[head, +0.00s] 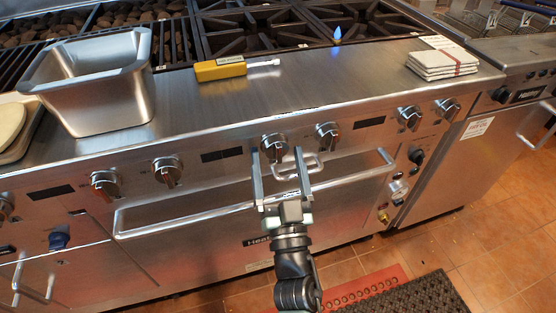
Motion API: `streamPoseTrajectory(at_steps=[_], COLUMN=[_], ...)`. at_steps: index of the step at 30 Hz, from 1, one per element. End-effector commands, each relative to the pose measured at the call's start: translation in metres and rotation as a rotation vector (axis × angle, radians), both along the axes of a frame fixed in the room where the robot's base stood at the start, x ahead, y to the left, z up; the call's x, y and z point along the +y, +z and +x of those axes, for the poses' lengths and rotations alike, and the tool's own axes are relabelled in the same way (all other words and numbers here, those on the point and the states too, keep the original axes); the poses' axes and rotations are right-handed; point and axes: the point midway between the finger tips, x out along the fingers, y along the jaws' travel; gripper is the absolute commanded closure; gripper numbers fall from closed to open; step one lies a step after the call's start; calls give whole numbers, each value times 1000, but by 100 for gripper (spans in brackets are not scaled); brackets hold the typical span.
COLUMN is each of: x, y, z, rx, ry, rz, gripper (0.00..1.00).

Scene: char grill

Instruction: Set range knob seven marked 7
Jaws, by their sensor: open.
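Several silver range knobs run along the steel front panel. From left to right they include a pair at the left (106,183) and (167,171), a middle pair (274,147) and (327,136), and a right pair (409,118) and (447,108). Another knob is cut by the left edge. No number is readable on any knob, so I cannot tell which is marked 7. My gripper (279,162) is open and empty, its fingers pointing up toward the panel just below the left knob of the middle pair. Contact cannot be told.
The oven handle (160,225) runs across the front behind my gripper. On the counter are a steel pan (90,95), a yellow lighter (222,68) and folded towels (442,64). A blue flame (337,33) burns at the grates. Floor mats lie at bottom right.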

Motion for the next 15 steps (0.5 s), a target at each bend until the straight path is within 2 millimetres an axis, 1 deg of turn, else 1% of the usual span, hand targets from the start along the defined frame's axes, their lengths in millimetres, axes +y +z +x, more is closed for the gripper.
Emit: streamPoseTrajectory(at_steps=[5, 8, 9, 11, 15], x=[0, 0, 0, 0, 0], y=[0, 0, 0, 0, 0], z=[0, 0, 0, 0, 0], rx=[0, 0, 0, 0, 0], ry=[0, 0, 0, 0, 0], rz=[0, 1, 1, 1, 0], gripper=[11, 27, 34, 45, 70])
